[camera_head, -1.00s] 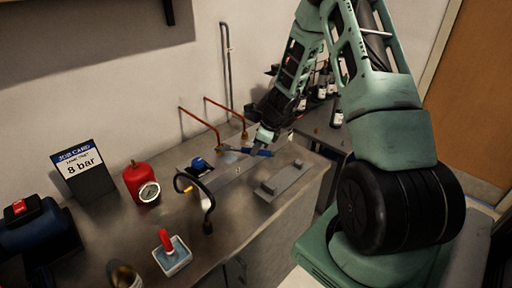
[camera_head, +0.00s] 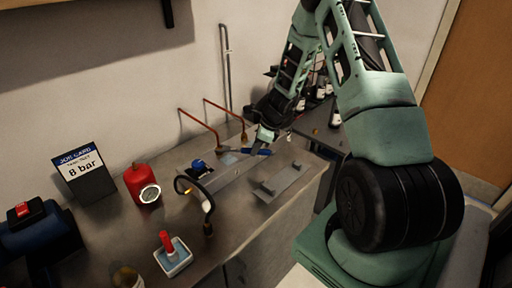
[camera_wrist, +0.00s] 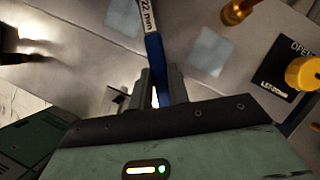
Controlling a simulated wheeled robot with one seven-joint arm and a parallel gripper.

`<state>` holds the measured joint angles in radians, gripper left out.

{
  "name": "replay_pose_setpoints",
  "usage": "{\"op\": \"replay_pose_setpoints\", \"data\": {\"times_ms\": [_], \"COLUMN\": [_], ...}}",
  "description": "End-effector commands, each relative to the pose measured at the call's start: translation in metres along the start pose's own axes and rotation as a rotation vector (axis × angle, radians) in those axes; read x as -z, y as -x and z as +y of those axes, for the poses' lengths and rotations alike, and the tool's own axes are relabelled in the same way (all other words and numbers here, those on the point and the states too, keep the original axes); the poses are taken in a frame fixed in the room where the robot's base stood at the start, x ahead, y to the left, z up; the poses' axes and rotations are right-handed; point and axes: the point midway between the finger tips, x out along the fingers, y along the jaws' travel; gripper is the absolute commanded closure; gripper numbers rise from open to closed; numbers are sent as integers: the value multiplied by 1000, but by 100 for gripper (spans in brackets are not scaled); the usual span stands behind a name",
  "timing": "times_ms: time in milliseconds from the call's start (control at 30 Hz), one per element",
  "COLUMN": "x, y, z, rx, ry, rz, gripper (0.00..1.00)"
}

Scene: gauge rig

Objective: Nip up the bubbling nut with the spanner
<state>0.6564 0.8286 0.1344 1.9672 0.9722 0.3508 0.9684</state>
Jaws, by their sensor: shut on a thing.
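My gripper (camera_wrist: 160,92) is shut on the blue handle of the spanner (camera_wrist: 155,52), which has a white label ending in "mm"; its jaw end lies beyond the top of the wrist view. In the head view the blue spanner (camera_head: 258,151) shows under my gripper (camera_head: 264,139), close to the pipe ends. Two copper pipes come down to brass nuts, one at the left (camera_head: 221,149) and one at the right (camera_head: 244,136). A brass fitting (camera_wrist: 236,12) also shows at the top of the wrist view. No bubbles can be made out, nor whether the spanner touches a nut.
A black hose (camera_head: 181,183) arches over the bench front. A red bottle with a gauge (camera_head: 141,184), a dish with a red-handled brush (camera_head: 173,257) and a job card reading 8 bar (camera_head: 84,174) stand left. A grey tray (camera_head: 283,184) lies right. A yellow knob (camera_wrist: 303,73) is beside an OPEN plate.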

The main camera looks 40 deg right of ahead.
Motion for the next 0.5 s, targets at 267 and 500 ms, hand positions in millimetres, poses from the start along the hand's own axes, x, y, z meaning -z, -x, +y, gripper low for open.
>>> {"op": "replay_pose_setpoints", "data": {"times_ms": [267,500], "x": [1,8], "y": [0,3], "z": [0,0], "rx": [1,1], "ry": [-1,-2], "rz": [0,0], "gripper": [100,100]}}
